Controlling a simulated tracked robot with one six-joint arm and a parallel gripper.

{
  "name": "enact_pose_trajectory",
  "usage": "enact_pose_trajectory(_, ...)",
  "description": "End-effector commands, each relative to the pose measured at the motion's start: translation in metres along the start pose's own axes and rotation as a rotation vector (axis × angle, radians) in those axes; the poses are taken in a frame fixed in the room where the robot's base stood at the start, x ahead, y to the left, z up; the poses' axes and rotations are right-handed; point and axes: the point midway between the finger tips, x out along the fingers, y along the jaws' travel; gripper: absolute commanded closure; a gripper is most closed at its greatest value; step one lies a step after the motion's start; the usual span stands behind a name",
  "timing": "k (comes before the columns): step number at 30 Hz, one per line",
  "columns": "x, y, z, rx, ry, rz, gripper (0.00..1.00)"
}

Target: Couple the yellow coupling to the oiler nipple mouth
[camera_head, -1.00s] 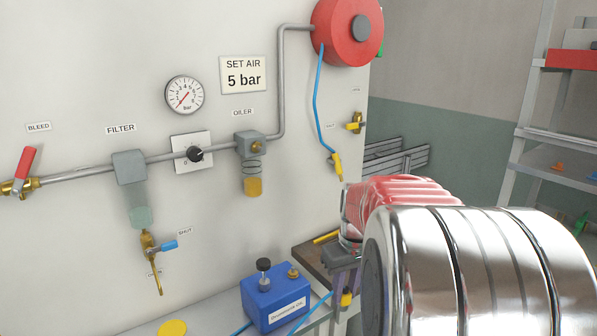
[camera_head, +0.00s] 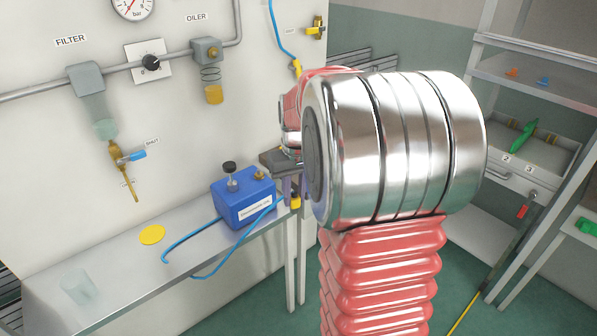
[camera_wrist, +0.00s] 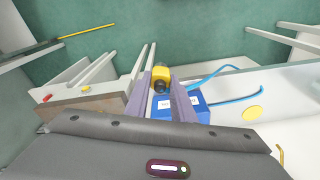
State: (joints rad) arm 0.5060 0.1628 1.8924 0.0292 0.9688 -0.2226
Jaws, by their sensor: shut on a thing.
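The oiler (camera_head: 207,52) is a grey block on the wall pipe with a yellow bowl below. A small brass fitting (camera_head: 212,51) shows on its front; I cannot tell its mouth clearly. My gripper (camera_head: 294,194) is right of and below the oiler, well apart from it, by the right side of the blue oil box. It is shut on a yellow coupling (camera_head: 295,203). In the wrist view the yellow coupling (camera_wrist: 161,77) sits between the two purple fingers of my gripper (camera_wrist: 163,82), its dark round end showing.
The blue box (camera_head: 243,199) has a black knob and brass nipple. Blue hose (camera_head: 205,275) loops over the grey bench (camera_head: 110,270), with a yellow disc (camera_head: 152,235) and a clear cup (camera_head: 78,287). Another yellow coupling (camera_head: 297,67) hangs on a wall hose. Shelves stand right.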

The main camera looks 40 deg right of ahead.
Motion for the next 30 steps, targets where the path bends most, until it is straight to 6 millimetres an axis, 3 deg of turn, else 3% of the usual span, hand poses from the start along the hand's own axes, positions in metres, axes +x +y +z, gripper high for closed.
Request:
enact_pose_trajectory(8,0.022,-0.054,-0.022,-0.028,-0.001,-0.004,1.00)
enact_pose_trajectory(15,0.052,-0.136,-0.034,-0.110,-0.001,-0.014,1.00)
enact_pose_trajectory(24,0.083,-0.235,-0.022,-0.253,0.001,-0.031,1.00)
enact_pose_trajectory(30,0.091,-0.262,-0.015,-0.297,0.002,-0.037,1.00)
